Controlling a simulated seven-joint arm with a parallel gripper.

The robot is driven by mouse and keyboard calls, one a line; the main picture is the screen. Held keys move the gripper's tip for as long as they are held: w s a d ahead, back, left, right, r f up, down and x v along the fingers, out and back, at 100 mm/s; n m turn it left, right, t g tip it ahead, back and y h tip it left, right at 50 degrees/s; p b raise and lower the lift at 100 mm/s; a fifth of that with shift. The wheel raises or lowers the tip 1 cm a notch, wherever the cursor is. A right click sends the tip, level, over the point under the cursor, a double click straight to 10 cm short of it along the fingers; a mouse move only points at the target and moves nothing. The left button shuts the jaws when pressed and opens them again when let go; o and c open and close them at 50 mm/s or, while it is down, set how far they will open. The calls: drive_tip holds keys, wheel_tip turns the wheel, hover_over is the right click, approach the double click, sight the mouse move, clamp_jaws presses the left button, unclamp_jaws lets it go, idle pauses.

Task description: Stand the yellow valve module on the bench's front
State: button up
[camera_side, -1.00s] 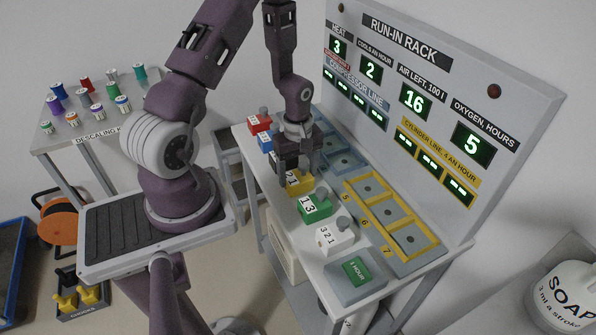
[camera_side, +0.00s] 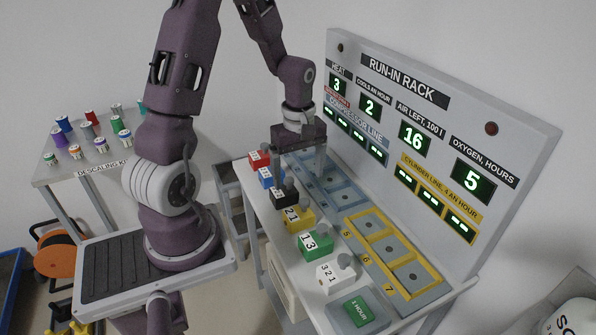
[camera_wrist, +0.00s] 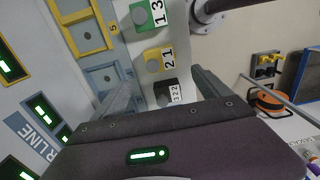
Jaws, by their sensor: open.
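The yellow valve module (camera_side: 298,218) stands upright on the bench's front strip, between the black module (camera_side: 285,199) and the green module (camera_side: 315,245). Its white label reads 2 1. In the wrist view the yellow module (camera_wrist: 157,57) shows its grey knob and label, beyond the fingertips. My gripper (camera_side: 300,179) is open and empty above the bench, up and back from the yellow module. In the wrist view the black module (camera_wrist: 167,91) appears between the fingers of my gripper (camera_wrist: 157,85), partly hidden by my gripper's body.
The front row also has a red module (camera_side: 258,160), a blue module (camera_side: 269,177) and a white module (camera_side: 335,273). Behind it lie blue bays (camera_side: 345,194) and empty yellow-framed bays (camera_side: 384,249). The run-in rack panel (camera_side: 440,130) rises at the bench's back.

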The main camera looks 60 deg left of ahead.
drive_tip(key=s+d+r+m+t+y, duration=0.1)
drive_tip(key=s+d+r+m, duration=0.1)
drive_tip(key=d+r+m, duration=0.4)
drive_tip(key=s+d+r+m+t, duration=0.1)
drive_tip(key=d+r+m+t, duration=0.2)
drive_tip(key=r, duration=0.5)
drive_tip(key=s+d+r+m+t+h, duration=0.1)
drive_tip(key=s+d+r+m, duration=0.5)
drive_tip(key=s+m, duration=0.3)
drive_tip(key=shift+s+d+t, duration=0.3)
drive_tip(key=shift+s+d, duration=0.15)
drive_tip(key=shift+d, duration=0.25)
